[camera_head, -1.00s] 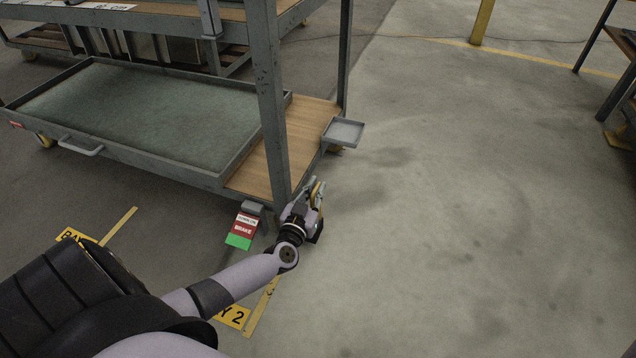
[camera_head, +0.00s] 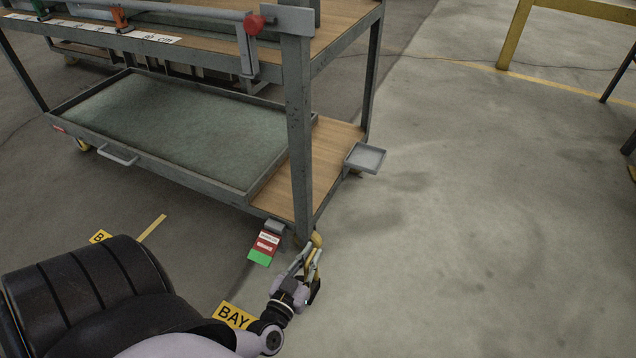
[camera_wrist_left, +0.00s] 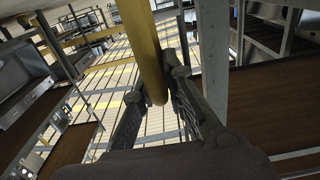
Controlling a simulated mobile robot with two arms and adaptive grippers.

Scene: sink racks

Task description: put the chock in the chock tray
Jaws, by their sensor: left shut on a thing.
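My left gripper (camera_head: 305,260) is low at the cart's near corner post, just in front of a yellow caster. It is shut on a yellow bar-like piece, which I take for the chock (camera_head: 313,268). In the left wrist view the yellow chock (camera_wrist_left: 150,55) runs from the top edge down between the two fingers of the left gripper (camera_wrist_left: 158,85). The fingers hide part of it in the head view. The chock tray (camera_head: 366,158) is a small, shallow grey tray on the cart's right side, apart from the gripper and looking empty. My right gripper is not in view.
The metal cart (camera_head: 298,140) has a wooden lower deck (camera_head: 330,150) and a large green-lined tray (camera_head: 180,125). A red and green brake pedal (camera_head: 264,246) sticks out at its near end. Open concrete floor (camera_head: 480,220) lies to the right.

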